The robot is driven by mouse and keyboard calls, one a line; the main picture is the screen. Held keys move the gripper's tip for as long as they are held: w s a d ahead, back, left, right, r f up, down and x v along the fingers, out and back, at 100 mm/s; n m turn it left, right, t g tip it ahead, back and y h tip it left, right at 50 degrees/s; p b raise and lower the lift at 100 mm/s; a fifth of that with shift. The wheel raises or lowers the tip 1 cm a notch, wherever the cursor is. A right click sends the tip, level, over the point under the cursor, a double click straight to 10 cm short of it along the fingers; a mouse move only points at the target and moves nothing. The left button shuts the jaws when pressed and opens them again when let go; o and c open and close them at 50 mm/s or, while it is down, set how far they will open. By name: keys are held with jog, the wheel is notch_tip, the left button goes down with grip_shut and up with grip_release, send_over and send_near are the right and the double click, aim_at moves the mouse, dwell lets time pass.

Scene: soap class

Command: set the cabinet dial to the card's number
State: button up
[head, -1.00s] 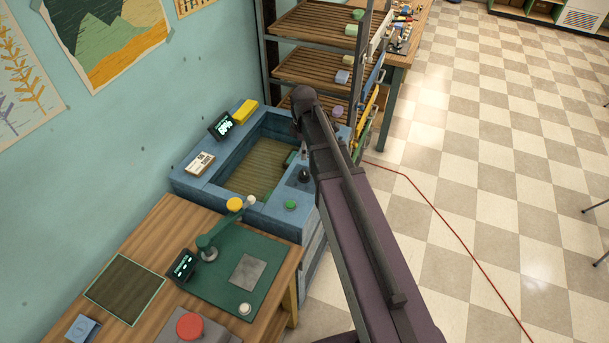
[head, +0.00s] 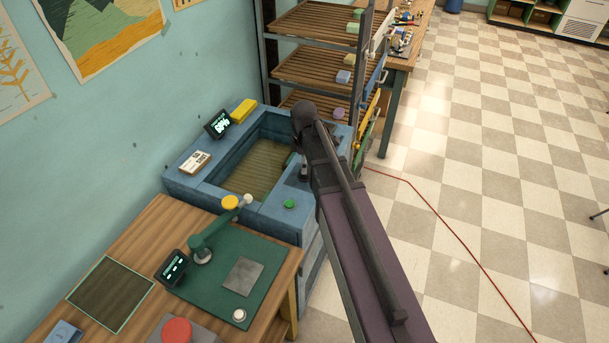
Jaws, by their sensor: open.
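The blue cabinet (head: 180,183) stands against the wall, with a sunken slatted bay in its top. A white card (head: 195,161) with dark print lies on its left rim; the print is too small to read. A dark display (head: 217,124) with lit digits stands at the back left rim; I cannot read it surely. A green button (head: 290,204) sits on the front right rim. The dark dial area, right of the bay, is mostly covered by my arm, and I cannot see the dial's setting. My gripper is hidden behind my arm.
A yellow block (head: 243,111) lies on the cabinet's back rim. A slatted rack (head: 312,66) stands behind. In front, a wooden table (head: 150,222) bears a green press (head: 208,248) with a yellow knob and a red button (head: 177,331). A red cable crosses the open floor at right.

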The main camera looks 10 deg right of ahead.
jog(key=shift+f+b, duration=1.55)
jog(key=shift+f, duration=0.3)
jog(key=shift+s, duration=0.1)
jog(key=c, duration=1.2)
